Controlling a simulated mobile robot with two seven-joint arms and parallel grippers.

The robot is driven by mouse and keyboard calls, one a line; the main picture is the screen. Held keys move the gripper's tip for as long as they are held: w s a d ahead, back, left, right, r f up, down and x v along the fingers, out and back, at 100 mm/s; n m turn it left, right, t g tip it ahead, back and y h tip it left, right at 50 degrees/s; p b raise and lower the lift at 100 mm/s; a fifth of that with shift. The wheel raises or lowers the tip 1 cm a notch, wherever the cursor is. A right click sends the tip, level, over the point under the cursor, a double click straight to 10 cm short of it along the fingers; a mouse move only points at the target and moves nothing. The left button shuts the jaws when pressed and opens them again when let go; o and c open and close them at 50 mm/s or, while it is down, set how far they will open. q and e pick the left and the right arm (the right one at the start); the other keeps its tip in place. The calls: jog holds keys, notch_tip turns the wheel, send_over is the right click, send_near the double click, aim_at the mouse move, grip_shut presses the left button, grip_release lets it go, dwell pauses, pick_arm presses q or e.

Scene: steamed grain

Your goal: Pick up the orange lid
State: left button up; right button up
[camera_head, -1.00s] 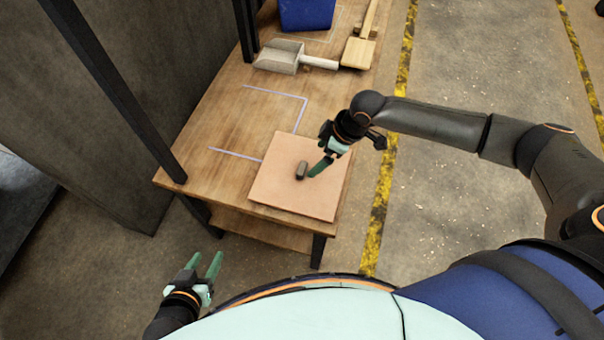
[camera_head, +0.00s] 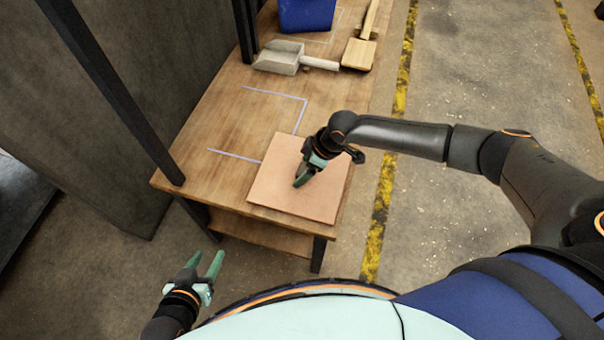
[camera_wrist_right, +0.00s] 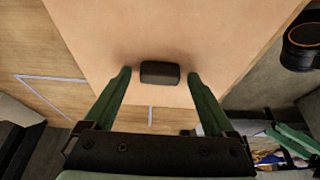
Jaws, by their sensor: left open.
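The orange lid (camera_head: 278,190) is a flat, square, pale orange board lying on the near end of the wooden table. Its small dark block handle (camera_wrist_right: 160,72) shows in the right wrist view. My right gripper (camera_head: 302,178) is over the lid's middle and hides the handle in the head view. In the right wrist view, the right gripper (camera_wrist_right: 158,77) is open, with one green finger on each side of the handle and a gap on both sides. My left gripper (camera_head: 207,264) is open and empty, low in front of the table, apart from the lid.
The wooden table (camera_head: 215,125) has pale line markings and bare room beyond the lid. A grey scoop (camera_head: 280,57), a wooden tool (camera_head: 358,53) and a blue container (camera_head: 306,14) are at its far end. A dark post (camera_head: 110,85) stands at the table's left.

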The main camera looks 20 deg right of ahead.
grip_shut()
dwell(0.5)
